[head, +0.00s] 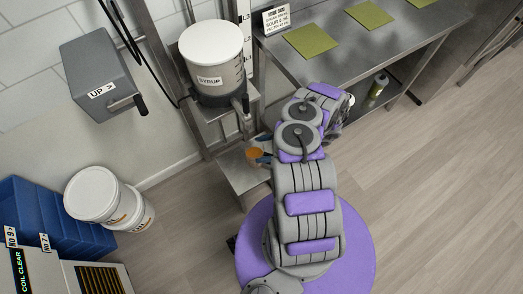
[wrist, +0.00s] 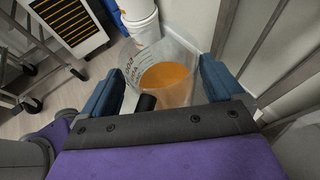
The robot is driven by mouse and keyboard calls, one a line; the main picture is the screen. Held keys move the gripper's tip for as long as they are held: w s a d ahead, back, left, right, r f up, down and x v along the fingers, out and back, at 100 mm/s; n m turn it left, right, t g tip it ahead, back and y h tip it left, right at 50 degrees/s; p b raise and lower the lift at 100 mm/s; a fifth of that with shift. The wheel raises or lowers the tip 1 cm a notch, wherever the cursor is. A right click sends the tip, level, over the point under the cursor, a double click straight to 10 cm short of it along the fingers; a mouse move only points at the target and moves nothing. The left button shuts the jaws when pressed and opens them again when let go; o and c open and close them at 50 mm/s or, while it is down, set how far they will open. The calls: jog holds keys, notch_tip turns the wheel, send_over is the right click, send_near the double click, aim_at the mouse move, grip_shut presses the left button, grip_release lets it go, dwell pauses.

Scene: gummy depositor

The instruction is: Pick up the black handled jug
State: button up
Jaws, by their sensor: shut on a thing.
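The jug (wrist: 185,58) is clear, with dark printed marks on its side and orange liquid inside. In the wrist view it sits just beyond my gripper (wrist: 163,88). The black handle (wrist: 146,103) lies between the two blue fingers, and my gripper is shut on it. The lower part of the jug is hidden by my gripper. In the head view my gripper (head: 264,150) is mostly hidden by my arm, and the orange of the jug (head: 255,154) shows above a low metal shelf. I cannot tell whether the jug touches the shelf.
A white tub labelled SYRUP (head: 212,60) stands on a metal stand above the low shelf (head: 243,178). A grey box with a crank, marked UP (head: 98,78), is on the wall. White buckets (head: 97,195) and blue bins (head: 45,215) are at left. A steel bench (head: 350,50) is at right.

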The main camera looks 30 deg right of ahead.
jog(key=r, duration=0.1)
jog(key=r+p, duration=0.1)
jog(key=r, duration=0.1)
jog(key=shift+s, duration=0.3)
jog(key=s+r+p, duration=0.1)
jog(key=s+p, duration=0.2)
jog(key=s, duration=1.2)
jog(key=shift+s+a, duration=0.2)
jog(key=shift+r, duration=0.1)
jog(key=o, duration=1.4)
jog(key=c, duration=1.2)
